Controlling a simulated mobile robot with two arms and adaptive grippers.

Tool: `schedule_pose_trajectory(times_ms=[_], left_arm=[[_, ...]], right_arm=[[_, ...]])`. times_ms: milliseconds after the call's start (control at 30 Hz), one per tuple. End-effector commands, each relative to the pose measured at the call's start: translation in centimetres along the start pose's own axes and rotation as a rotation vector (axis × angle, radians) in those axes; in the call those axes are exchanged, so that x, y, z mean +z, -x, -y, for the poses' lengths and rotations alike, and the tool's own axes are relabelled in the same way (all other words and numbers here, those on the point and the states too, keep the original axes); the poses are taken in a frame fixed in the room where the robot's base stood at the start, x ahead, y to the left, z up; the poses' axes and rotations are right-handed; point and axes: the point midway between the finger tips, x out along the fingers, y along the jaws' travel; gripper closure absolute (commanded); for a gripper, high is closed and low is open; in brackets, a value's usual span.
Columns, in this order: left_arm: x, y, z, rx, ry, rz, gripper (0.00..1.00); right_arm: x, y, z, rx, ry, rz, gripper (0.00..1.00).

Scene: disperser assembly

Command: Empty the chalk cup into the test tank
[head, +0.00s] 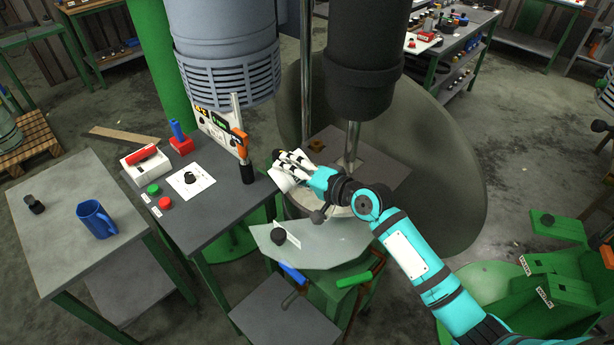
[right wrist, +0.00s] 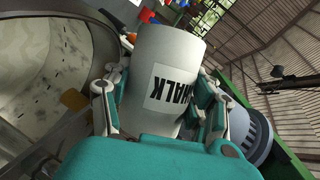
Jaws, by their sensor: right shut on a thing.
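My right gripper (head: 292,168) is shut on the white chalk cup (head: 282,183), which is mostly hidden by the fingers in the head view. In the right wrist view the chalk cup (right wrist: 168,75) sits between the two fingers, and its CHALK label reads upside down. The cup's contents cannot be seen. A pale rounded rim (head: 338,211) shows partly under the gripper and near the mixer shaft (head: 353,140); it looks like the test tank, largely covered by my arm. A large curved grey wall (right wrist: 50,60) shows left of the cup in the right wrist view. My left gripper is out of view.
A control bench (head: 215,215) with buttons, a knob and an orange-handled tool (head: 243,155) stands left of the gripper. A blue mug (head: 95,219) is on the far-left table. The black mixer housing (head: 365,75) hangs close above. A grey plate (head: 320,252) lies in front.

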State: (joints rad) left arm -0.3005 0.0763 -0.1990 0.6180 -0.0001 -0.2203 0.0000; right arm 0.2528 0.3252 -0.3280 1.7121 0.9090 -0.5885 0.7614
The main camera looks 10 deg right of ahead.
Motion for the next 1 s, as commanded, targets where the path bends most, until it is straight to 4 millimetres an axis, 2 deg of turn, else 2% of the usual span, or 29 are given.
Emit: schedule_pose_trajectory(times_ms=[33, 300, 633, 800, 1000], left_arm=[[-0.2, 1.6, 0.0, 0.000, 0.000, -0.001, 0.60], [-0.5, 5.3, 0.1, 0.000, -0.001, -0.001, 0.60], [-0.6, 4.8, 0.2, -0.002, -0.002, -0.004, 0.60], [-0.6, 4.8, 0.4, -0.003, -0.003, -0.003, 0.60], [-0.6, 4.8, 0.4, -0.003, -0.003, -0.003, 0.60]], right_arm=[[0.2, 0.1, 0.2, 0.029, 0.052, -0.003, 0.80], [0.1, 0.1, 0.7, 0.104, 0.239, -0.031, 0.80], [0.2, 0.2, 1.5, 0.217, 0.521, -0.072, 0.80], [1.7, -0.5, 1.0, 0.272, 0.651, -0.088, 0.80], [2.6, -0.7, 2.1, 0.342, 0.819, -0.112, 0.80]])
